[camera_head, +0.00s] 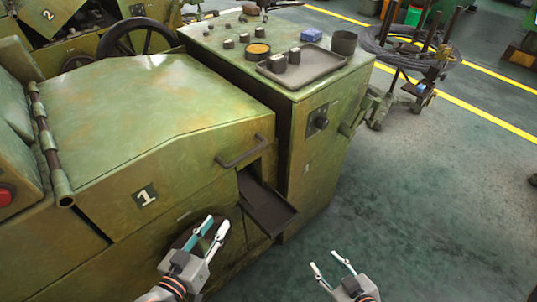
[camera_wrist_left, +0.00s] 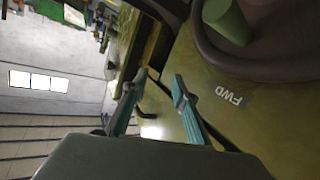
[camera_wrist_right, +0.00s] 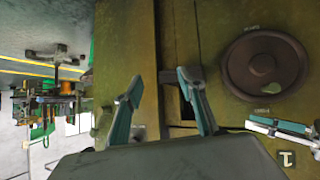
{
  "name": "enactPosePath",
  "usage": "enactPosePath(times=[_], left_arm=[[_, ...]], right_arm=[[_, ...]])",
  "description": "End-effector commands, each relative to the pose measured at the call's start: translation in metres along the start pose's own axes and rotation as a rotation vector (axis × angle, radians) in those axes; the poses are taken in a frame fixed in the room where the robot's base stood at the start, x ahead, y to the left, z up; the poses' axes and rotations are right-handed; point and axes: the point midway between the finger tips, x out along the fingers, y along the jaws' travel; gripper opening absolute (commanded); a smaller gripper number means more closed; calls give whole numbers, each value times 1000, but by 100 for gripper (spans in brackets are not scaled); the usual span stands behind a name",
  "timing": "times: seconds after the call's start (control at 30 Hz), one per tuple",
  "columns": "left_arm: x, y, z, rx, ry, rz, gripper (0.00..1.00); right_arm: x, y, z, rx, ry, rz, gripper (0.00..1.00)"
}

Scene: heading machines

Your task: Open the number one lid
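The number one lid (camera_head: 150,110) is a worn green cover, lying shut on its machine, with a "1" plate (camera_head: 145,196) on its front. Its hinge bar (camera_head: 48,145) runs along the left side. A bar handle (camera_head: 242,152) sits at its right front edge. My left gripper (camera_head: 216,229) is open and empty, below and left of the handle, in front of the machine's handwheel. In the left wrist view its fingers (camera_wrist_left: 160,82) are apart. My right gripper (camera_head: 326,262) is open and empty, lower right over the floor; its fingers (camera_wrist_right: 160,82) show apart in the right wrist view.
A dark chute (camera_head: 266,207) juts out below the handle. A cabinet (camera_head: 300,130) right of the lid bears a grey tray (camera_head: 300,65) and small parts. The handwheel (camera_wrist_right: 264,65) shows in the right wrist view. Floor (camera_head: 430,190) at the right is clear.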

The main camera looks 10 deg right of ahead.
Motion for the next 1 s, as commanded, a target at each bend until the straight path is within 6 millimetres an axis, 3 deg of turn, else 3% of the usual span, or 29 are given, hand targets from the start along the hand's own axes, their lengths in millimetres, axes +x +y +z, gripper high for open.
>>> enactPosePath(times=[0.03, 0.2, 0.4, 0.77, 1.0], left_arm=[[16, 7, -10, -34, 54, 47, 28], [50, 31, -58, -187, 221, 208, 28], [72, 33, -95, -362, 341, 350, 28], [87, 28, -121, -462, 395, 410, 28], [118, 39, -137, -459, 395, 409, 28]], right_arm=[[5, -1, 9, -2, -6, 0, 40], [14, 0, 21, -10, -7, 6, 40], [23, 4, 34, -21, -10, 15, 40], [25, 6, 32, -28, -3, 18, 40], [24, 3, 35, -25, -10, 12, 40]])
